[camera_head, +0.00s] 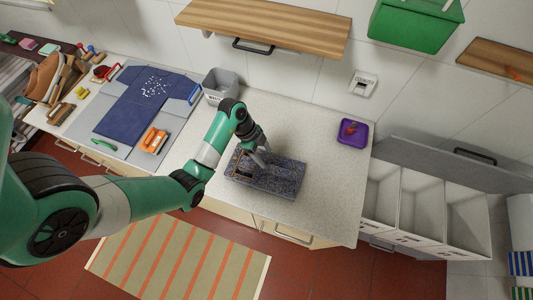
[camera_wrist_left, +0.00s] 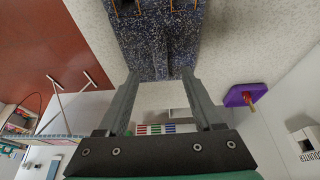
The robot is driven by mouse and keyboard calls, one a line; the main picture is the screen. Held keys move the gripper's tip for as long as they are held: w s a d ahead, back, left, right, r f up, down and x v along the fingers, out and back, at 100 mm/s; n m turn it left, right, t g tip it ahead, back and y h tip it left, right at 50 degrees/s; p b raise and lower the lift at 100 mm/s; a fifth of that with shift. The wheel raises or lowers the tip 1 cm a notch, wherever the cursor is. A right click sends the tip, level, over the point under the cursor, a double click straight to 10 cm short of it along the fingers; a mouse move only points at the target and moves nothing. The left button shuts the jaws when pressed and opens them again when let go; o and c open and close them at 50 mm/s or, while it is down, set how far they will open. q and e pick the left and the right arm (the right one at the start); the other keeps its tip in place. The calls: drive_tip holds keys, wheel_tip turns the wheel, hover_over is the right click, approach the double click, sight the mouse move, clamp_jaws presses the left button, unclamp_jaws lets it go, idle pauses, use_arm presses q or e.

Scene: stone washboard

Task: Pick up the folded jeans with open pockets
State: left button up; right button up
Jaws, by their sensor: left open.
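A dark blue, white-speckled rectangular bundle (camera_head: 280,178) lies on the pale speckled counter; it appears to be the folded jeans. Brown-orange lines show at its left end. In the left wrist view the bundle (camera_wrist_left: 158,35) fills the top middle, with a raised strip along its centre. My left gripper (camera_head: 263,160) comes down over its upper edge in the head view. In the left wrist view the left gripper (camera_wrist_left: 161,73) is open, its two fingertips spread at the bundle's edge. I cannot tell whether they touch it. My right gripper is not in view.
A purple tray (camera_head: 348,139) with a small red thing stands right of the bundle. A grey bin (camera_head: 219,88) is behind left. A blue garment (camera_head: 133,115) lies on a grey board. White open bins (camera_head: 415,205) stand right. Bare counter (camera_head: 310,125) surrounds the bundle.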

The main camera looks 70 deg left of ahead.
sight(272, 167)
use_arm(q)
drive_tip(key=x, duration=0.3)
drive_tip(key=shift+f, duration=0.2)
drive_tip(key=b+x, duration=0.2)
drive_tip(key=x, duration=0.3)
drive_tip(key=shift+f, duration=0.2)
drive_tip(key=shift+a, duration=0.1)
clamp_jaws()
drive_tip(key=shift+r, duration=0.1)
idle(0.8)
